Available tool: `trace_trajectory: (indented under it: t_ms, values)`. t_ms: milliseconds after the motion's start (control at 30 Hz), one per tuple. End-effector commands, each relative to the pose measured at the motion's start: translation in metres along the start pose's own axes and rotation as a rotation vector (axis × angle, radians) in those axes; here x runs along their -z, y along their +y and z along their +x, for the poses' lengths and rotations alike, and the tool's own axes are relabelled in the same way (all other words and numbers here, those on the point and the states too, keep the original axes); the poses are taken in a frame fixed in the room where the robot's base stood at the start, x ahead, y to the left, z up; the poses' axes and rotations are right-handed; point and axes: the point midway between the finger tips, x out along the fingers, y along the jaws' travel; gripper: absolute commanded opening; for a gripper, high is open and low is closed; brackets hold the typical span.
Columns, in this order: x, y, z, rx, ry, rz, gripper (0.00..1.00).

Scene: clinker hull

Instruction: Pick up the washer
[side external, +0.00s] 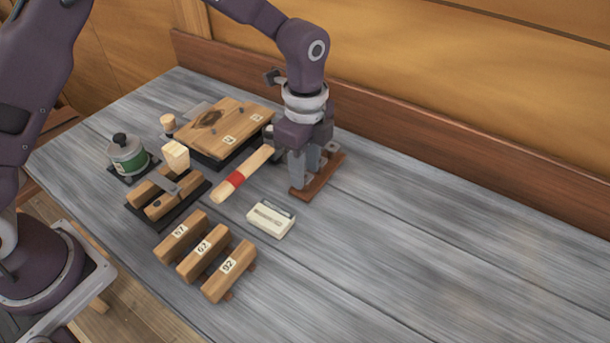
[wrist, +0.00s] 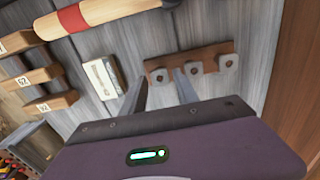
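Several small grey squarish washers, each with a dark hole, stand in a row on a brown wooden strip (wrist: 208,52) in the wrist view: a left washer (wrist: 160,76), a middle washer (wrist: 196,68) and a right washer (wrist: 229,62). The strip (side external: 318,183) also shows in the side view, partly hidden by my gripper (side external: 306,174). In the wrist view my gripper (wrist: 159,77) is open, its fingertips apart on either side of the left washer. The right fingertip lies between the left and middle washers. I cannot tell whether either finger touches a washer.
A wooden handle with a red band (side external: 236,180) lies just left of my gripper. A small cream box (side external: 271,219) and numbered wooden blocks (side external: 205,250) are nearer the front. A wooden board (side external: 225,125) lies behind left. The right of the table is clear; a wooden ledge (side external: 430,158) runs behind.

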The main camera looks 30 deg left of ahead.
Motion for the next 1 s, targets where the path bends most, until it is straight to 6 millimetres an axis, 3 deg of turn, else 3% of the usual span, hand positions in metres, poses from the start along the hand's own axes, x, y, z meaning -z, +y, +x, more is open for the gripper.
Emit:
trace_trajectory:
  t_ms: [767,967,1000]
  values:
    - [-0.0004,-0.0002,0.0045,0.0,0.0,-0.002,0.36]
    - [-0.0004,-0.0002,0.0043,0.0,0.0,-0.002,0.01]
    - [-0.0004,-0.0002,0.0043,0.0,0.0,-0.002,0.0]
